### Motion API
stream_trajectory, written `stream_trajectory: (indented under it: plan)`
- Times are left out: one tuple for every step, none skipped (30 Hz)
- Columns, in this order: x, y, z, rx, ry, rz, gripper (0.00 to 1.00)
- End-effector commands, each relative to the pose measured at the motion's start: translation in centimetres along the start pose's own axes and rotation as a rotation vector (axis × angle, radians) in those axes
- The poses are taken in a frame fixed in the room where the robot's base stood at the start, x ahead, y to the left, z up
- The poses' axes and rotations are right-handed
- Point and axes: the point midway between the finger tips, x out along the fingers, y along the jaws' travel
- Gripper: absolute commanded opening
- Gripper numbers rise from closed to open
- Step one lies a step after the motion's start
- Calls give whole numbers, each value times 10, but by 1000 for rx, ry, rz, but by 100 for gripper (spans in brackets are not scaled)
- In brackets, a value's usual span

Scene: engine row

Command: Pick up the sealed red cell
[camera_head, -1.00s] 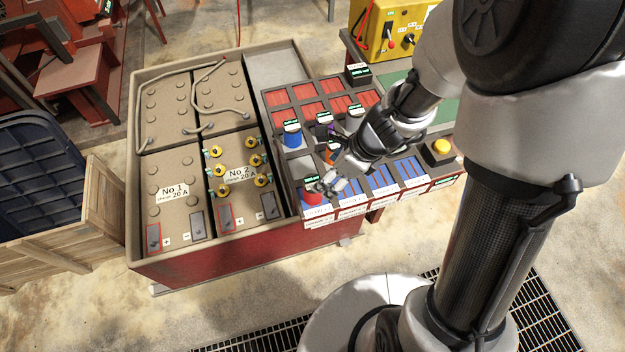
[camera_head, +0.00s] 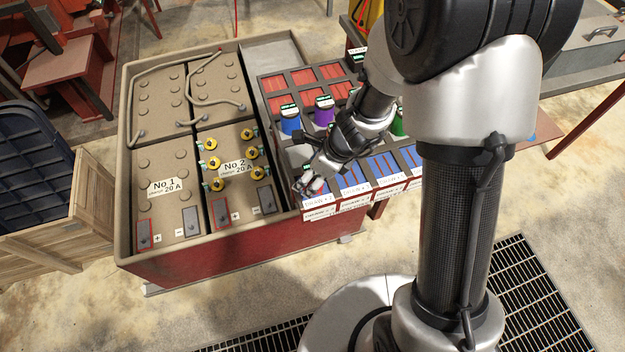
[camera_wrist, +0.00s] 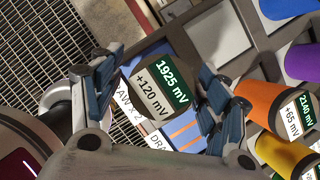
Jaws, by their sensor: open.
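My gripper (camera_head: 312,182) is open at the front left corner of the cell rack. In the wrist view my gripper (camera_wrist: 158,68) has one finger on each side of a cell with a dark cap (camera_wrist: 158,88). Its label reads 1925 mV and +120 mV. This cell stands where the red cell stood in the earlier head view; its coloured side is hidden from above. In the head view the gripper covers nearly all of it. I cannot tell whether the fingers touch it.
Close by in the wrist view are an orange cell (camera_wrist: 262,103), a yellow cell (camera_wrist: 283,153), a purple cell (camera_wrist: 303,62) and a blue cell (camera_wrist: 282,8). A large battery box (camera_head: 124,190) stands left of the rack. Behind are red-floored slots (camera_head: 303,77).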

Motion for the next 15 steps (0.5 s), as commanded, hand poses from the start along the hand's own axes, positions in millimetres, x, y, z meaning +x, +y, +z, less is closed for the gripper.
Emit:
stream_trajectory:
  plan:
    - [0, 0, 0, 0, -1, -1, 69]
    - [-1, 0, 1, 0, -1, -1, 69]
    - [-1, 0, 1, 0, -1, -1, 69]
    - [-2, 0, 1, 0, -1, -1, 69]
    - [-2, 0, 1, 0, -1, -1, 68]
    - [-2, 0, 1, 0, -1, -1, 66]
    - [-2, 0, 1, 0, -1, -1, 64]
    - [-2, 0, 1, 0, -1, -1, 62]
    - [-2, 0, 1, 0, -1, -1, 59]
    - [-2, 0, 1, 0, -1, -1, 57]
    - [-2, 0, 1, 0, -1, -1, 55]
    - [-2, 0, 1, 0, -1, -1, 52]
    - [-2, 0, 1, 0, -1, -1, 50]
    - [-2, 0, 1, 0, -1, -1, 48]
    - [-2, 0, 1, 0, -1, -1, 46]
